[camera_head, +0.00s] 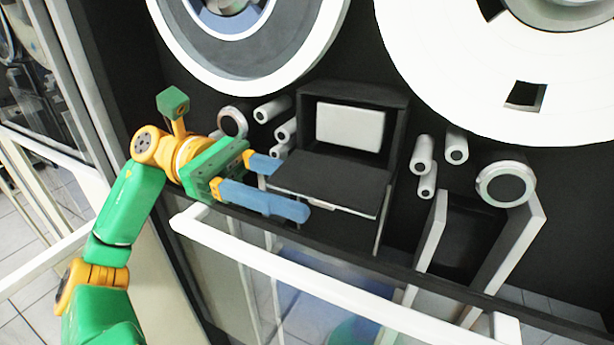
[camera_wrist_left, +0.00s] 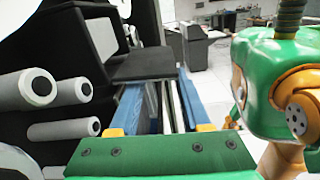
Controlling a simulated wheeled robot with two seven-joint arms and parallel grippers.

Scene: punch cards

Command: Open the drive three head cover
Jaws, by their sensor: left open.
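The drive's head cover (camera_head: 332,180) is a dark flap on a black box in the drive's face. It stands out nearly level, tilted down, and the box above it is open with a white block (camera_head: 350,126) inside. My left gripper (camera_head: 288,189) is open at the flap's left edge, its blue fingers spread. One finger lies in front of the flap's near left corner; the other's tip is partly hidden behind the flap. In the left wrist view the flap (camera_wrist_left: 142,66) is beyond the fingers, at upper left. I cannot tell whether they touch it. My right gripper is not in view.
Two large reels, left (camera_head: 250,70) and right (camera_head: 430,80), are above. White rollers (camera_head: 272,109) flank the box on both sides. A white-framed glass panel (camera_head: 300,280) runs below, and an open grey-walled bay (camera_head: 465,240) is at right.

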